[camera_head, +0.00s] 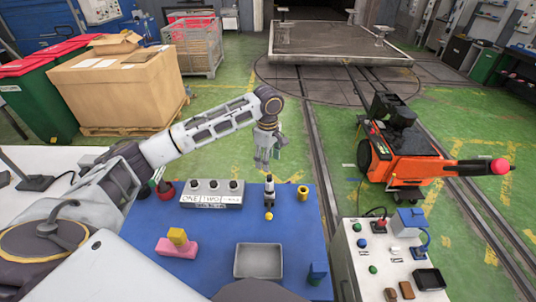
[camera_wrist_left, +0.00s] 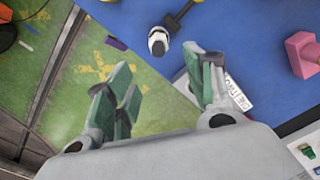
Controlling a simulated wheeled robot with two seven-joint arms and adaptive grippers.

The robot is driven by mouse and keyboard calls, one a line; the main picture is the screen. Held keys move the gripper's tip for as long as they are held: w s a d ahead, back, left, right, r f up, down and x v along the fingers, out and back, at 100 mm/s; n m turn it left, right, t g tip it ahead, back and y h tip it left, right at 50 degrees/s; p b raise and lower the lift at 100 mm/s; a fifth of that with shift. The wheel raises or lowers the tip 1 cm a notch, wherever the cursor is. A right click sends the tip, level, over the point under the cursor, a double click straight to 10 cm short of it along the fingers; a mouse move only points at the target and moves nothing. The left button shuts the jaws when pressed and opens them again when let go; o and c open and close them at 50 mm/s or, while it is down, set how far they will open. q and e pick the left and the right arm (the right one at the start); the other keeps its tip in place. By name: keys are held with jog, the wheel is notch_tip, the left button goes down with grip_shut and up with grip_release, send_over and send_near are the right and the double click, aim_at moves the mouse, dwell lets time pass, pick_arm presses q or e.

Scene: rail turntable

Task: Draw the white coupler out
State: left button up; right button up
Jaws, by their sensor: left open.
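A small upright piece with a white upper part and dark ends, which looks like the white coupler (camera_head: 269,184), stands at the back of the blue mat (camera_head: 210,268). In the left wrist view the white coupler (camera_wrist_left: 157,38) shows from above, next to a dark bar (camera_wrist_left: 178,17) with a yellow end. I cannot tell how the two join. My left gripper (camera_head: 265,163) hangs above and just behind the coupler. It is open and empty in the left wrist view (camera_wrist_left: 160,88), with the coupler beyond its fingertips, apart from them. My right gripper is not in view.
A grey box (camera_head: 212,186) with several knobs and word labels stands left of the coupler. A yellow cylinder (camera_head: 303,192) stands to its right. A control panel (camera_head: 345,255) stands right.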

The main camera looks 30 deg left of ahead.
aim_at(268, 180)
pick_arm(q)
jog(key=shift+f+p, duration=0.45)
jog(key=shift+f, duration=5.35)
grip_shut()
